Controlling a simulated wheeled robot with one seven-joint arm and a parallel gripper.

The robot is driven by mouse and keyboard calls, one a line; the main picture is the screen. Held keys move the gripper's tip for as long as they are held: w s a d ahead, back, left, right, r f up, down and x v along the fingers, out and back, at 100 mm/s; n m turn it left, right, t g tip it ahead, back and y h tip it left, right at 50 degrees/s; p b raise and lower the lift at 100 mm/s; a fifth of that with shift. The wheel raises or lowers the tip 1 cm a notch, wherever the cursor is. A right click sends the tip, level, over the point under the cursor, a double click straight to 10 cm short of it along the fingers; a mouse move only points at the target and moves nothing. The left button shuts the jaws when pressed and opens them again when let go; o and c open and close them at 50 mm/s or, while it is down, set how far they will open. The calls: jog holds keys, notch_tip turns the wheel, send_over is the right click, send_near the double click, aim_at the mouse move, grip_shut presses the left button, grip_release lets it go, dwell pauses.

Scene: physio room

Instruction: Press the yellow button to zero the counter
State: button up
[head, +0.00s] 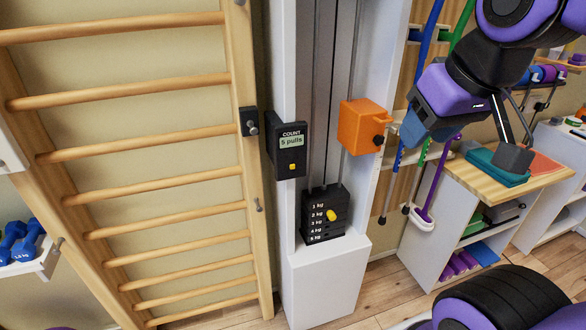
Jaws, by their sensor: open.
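The counter (287,145) is a small black box on the left side of the white column, with a pale green display reading "5 pulls" under the word COUNT. The yellow button (292,167) sits on its front face, below the display. My gripper (511,157) is at the upper right, well to the right of the counter and apart from it. It is open, with nothing seen in it. One dark finger shows; the other is hidden or hard to make out.
An orange box (361,127) is on the column's right side. A black weight stack (325,214) with a yellow pin stands lower down. Wooden wall bars (133,154) fill the left.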

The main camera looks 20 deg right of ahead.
grip_shut()
dwell(1.6)
